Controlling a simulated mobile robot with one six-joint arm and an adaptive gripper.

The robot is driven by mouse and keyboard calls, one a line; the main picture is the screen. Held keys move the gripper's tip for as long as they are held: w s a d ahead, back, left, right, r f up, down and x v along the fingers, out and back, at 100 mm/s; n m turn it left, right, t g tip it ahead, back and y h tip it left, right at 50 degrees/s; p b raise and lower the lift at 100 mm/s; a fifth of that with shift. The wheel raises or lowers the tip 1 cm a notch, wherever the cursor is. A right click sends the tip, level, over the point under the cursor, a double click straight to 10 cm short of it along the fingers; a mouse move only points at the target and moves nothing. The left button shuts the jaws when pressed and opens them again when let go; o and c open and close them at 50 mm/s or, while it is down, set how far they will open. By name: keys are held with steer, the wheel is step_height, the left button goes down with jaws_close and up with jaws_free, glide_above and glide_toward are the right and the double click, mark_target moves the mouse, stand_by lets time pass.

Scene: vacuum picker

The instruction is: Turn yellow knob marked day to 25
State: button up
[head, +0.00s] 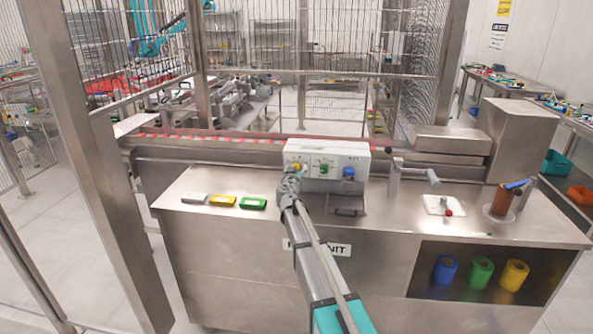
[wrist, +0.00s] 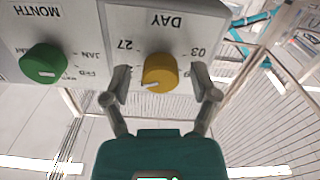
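The yellow knob (wrist: 160,73) sits under the upside-down word DAY on a white panel (wrist: 105,25). Its white mark points to the lower left in the wrist view. The labels 27 and 03 show beside it; others are partly hidden by my fingers. My gripper (wrist: 161,78) is open, one finger on each side of the yellow knob, with a visible gap on both sides. In the head view, my gripper (head: 290,186) is at the left front of the white control box (head: 330,150), by the yellow knob (head: 297,167).
A green knob (wrist: 43,63) marked MONTH is beside the yellow one. A blue knob (head: 348,172) is at the box's right. Grey, yellow and green blocks (head: 252,203) lie on the steel counter (head: 195,225). A lever (head: 415,175) stands right of the box.

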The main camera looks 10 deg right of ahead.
steer(key=shift+s, duration=0.1)
steer(key=v, duration=1.2)
stand_by(0.5)
steer(key=s+d+f+m+g+h+p, duration=0.1)
steer(key=s+d+f+m+g, duration=0.1)
steer(key=s+d+f+g, duration=0.4)
steer(key=s+d+f+m+g+h+p, duration=0.1)
steer(key=s+d+f+g, duration=0.25)
steer(key=s, duration=0.55)
steer(key=s+a+f+n+g+y, duration=0.1)
steer(key=s+g+y, duration=0.1)
steer(key=s, duration=0.4)
steer(key=s+a+f+n+g+y+p, duration=0.1)
steer(key=s+a+f+n+g+y, duration=0.1)
steer(key=s, duration=0.4)
steer(key=s+a+f+n+g+y+p, duration=0.1)
steer(key=s+a+g+y, duration=0.1)
steer(key=s, duration=0.4)
steer(key=shift+s+a+f+n+g+y, duration=0.25)
steer(key=shift+f+n+g+y, duration=0.1)
steer(key=shift+g+y, duration=0.5)
